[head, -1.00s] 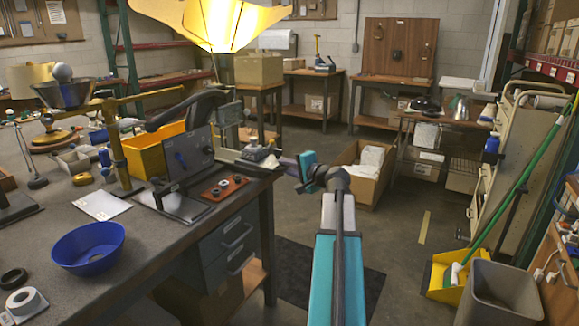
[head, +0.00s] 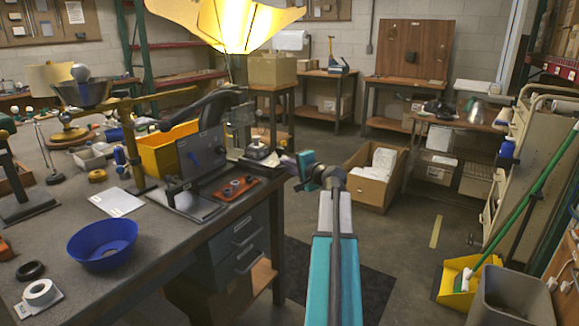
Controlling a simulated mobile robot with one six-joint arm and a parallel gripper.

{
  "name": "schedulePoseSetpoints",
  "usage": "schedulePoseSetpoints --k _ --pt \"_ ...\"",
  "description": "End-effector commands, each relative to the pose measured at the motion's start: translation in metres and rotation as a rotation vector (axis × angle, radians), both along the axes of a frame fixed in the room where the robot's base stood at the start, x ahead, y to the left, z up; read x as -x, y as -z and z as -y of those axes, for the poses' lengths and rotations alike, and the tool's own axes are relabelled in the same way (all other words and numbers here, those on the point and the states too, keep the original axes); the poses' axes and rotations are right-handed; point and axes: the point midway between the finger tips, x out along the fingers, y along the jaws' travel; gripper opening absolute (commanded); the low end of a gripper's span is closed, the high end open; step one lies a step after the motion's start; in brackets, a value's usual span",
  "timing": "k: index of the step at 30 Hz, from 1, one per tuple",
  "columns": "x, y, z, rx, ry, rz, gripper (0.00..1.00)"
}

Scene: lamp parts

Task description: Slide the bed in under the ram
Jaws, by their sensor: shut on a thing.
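A small press with an upright dark frame (head: 240,118) stands near the bench's far right corner. Its ram is too small to make out clearly. The bed (head: 250,161), a low dark slide, lies at the foot of the frame and reaches right toward my gripper. A pale block with a dark top (head: 258,148) sits on it. My gripper (head: 287,161) is at the bed's right end, just off the bench edge, and is shut on it. The exact contact is too small to see.
A red-brown tray with dark rings (head: 236,188) and an upright grey panel (head: 203,153) stand left of the bed. A lit yellow lampshade (head: 225,22) hangs above. A cardboard box (head: 372,180) is on the floor beyond my arm.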

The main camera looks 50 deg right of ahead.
Motion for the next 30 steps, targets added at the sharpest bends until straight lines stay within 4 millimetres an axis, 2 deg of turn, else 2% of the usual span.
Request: schedulePoseSetpoints --k 1,8,9,12,23,30 --pt "0.0 -0.005 0.003 0.002 0.006 0.009 0.0" --pt "0.003 -0.005 0.005 0.003 0.009 0.009 0.0" --pt "0.004 -0.005 0.005 0.003 0.01 0.009 0.14" --pt "0.005 -0.005 0.007 0.003 0.011 0.008 0.29" --pt "0.008 -0.002 0.008 0.001 0.013 0.004 0.29" --pt "0.022 -0.005 0.005 0.002 0.015 0.003 0.29"
